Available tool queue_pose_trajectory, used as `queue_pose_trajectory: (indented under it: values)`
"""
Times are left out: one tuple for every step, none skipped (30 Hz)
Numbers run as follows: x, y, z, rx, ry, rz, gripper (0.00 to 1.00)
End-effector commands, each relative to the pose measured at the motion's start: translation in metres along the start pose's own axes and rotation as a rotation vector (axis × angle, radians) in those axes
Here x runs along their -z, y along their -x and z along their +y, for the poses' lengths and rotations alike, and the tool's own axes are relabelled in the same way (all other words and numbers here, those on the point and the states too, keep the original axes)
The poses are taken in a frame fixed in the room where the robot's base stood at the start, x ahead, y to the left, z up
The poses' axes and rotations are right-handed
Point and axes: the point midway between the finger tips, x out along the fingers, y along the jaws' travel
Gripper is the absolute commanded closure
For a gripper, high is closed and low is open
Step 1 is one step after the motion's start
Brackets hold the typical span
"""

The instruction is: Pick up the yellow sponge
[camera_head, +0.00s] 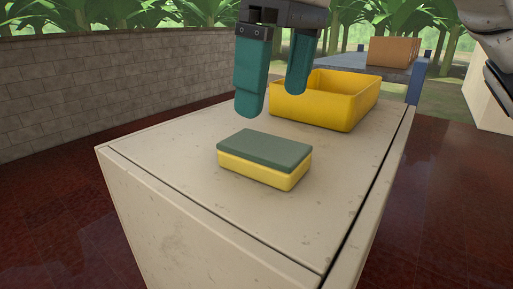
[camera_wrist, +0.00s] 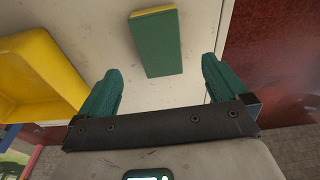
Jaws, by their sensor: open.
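The yellow sponge (camera_head: 265,158) has a green top layer and lies flat on the beige cabinet top. It also shows in the wrist view (camera_wrist: 157,43), at the upper middle, ahead of the fingertips. My gripper (camera_head: 277,105) has two teal fingers, spread apart with nothing between them. In the head view it hangs above and behind the sponge, apart from it. In the wrist view my gripper (camera_wrist: 160,75) has its fingers on the left and right, and the sponge lies beyond the gap. The sponge is fully visible in the head view.
A yellow open bin (camera_head: 330,115) stands on the cabinet top (camera_head: 190,145) behind the sponge. Behind it, a blue-grey table (camera_head: 350,66) holds an orange-brown box (camera_head: 394,51). A brick wall (camera_head: 100,85) runs at left. The cabinet top is clear around the sponge.

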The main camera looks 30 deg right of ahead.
Motion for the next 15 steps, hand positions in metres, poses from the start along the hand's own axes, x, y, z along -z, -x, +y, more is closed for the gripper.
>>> queue_pose_trajectory:
  values:
    - [0.000, -0.009, 0.000, 0.001, 0.000, -0.001, 0.00]
    - [-0.001, -0.014, 0.000, 0.002, 0.001, -0.001, 0.00]
    - [0.000, -0.019, 0.000, 0.002, 0.000, -0.001, 0.00]
    - [0.000, -0.023, 0.001, 0.001, -0.001, -0.001, 0.00]
    - [0.000, -0.027, 0.001, 0.000, -0.001, 0.000, 0.00]
    - [0.000, -0.031, 0.000, 0.001, 0.000, 0.000, 0.00]
    - [0.000, -0.034, 0.000, 0.001, 0.000, 0.000, 0.00]
    - [0.000, -0.035, 0.000, 0.002, 0.000, 0.000, 0.00]
    - [0.000, -0.037, 0.000, 0.001, 0.000, 0.001, 0.00]
    - [0.000, -0.038, 0.000, 0.001, 0.000, 0.001, 0.00]
    - [0.001, -0.040, 0.000, 0.001, 0.000, 0.001, 0.00]
    - [0.001, -0.043, 0.001, 0.000, 0.000, 0.001, 0.00]
    - [0.001, -0.046, 0.001, 0.000, 0.000, 0.000, 0.00]
    - [0.002, -0.050, 0.001, 0.001, 0.001, -0.001, 0.00]
    - [0.003, -0.055, 0.001, 0.002, 0.001, -0.001, 0.00]
